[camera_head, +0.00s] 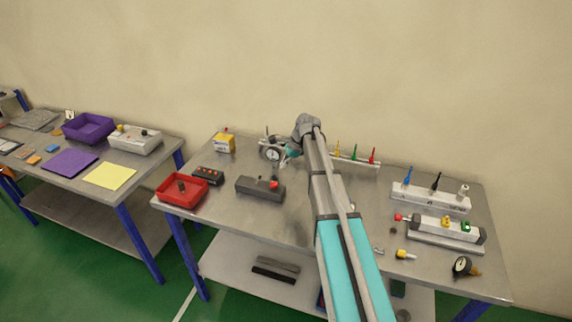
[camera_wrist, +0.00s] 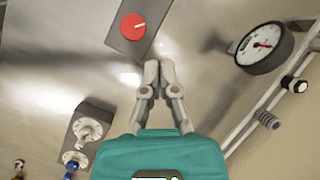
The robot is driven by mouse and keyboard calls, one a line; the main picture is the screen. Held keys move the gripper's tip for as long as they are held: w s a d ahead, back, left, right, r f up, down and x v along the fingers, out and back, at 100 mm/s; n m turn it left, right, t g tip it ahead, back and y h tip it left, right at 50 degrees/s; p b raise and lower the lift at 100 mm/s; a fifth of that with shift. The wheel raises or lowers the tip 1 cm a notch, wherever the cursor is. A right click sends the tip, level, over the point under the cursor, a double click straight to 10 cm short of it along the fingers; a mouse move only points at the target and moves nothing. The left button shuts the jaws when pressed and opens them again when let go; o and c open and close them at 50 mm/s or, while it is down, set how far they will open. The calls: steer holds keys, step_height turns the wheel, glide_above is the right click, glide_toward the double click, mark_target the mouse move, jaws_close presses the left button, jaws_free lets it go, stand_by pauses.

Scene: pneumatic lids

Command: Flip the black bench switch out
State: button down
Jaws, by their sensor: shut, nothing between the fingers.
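I cannot tell for certain which thing is the black bench switch. A dark grey box (camera_head: 260,188) on the middle table carries a red knob (camera_head: 273,184) and a small dark part beside it. In the wrist view the red knob with a white mark (camera_wrist: 132,27) shows at the top. A black upright lever (camera_head: 436,182) stands between a blue and a white one on a white block (camera_head: 430,201) at the right. My gripper (camera_wrist: 158,68) is shut and empty, apart from the red knob. In the head view the arm partly hides it near the gauge.
A round dial gauge (camera_wrist: 265,48) is right of my gripper in the wrist view. A grey block with metal fittings (camera_wrist: 88,128) is at left. A red tray (camera_head: 182,190) and a small button box (camera_head: 208,175) stand near the table's left edge.

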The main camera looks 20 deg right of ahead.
steer(key=shift+b+x, duration=2.5)
steer(key=shift+x, duration=0.6)
steer(key=shift+w+a+r+p, duration=0.1)
steer(key=shift+a+r+p, duration=0.1)
steer(key=shift+a, duration=0.45)
steer(key=shift+a+r+p, duration=0.15)
steer(key=shift+a, duration=0.5)
steer(key=shift+w+a+r+p, duration=0.1)
steer(key=shift+a+r+p, duration=0.1)
steer(key=shift+a, duration=0.45)
steer(key=shift+d, duration=0.25)
steer(key=shift+a+r, duration=0.1)
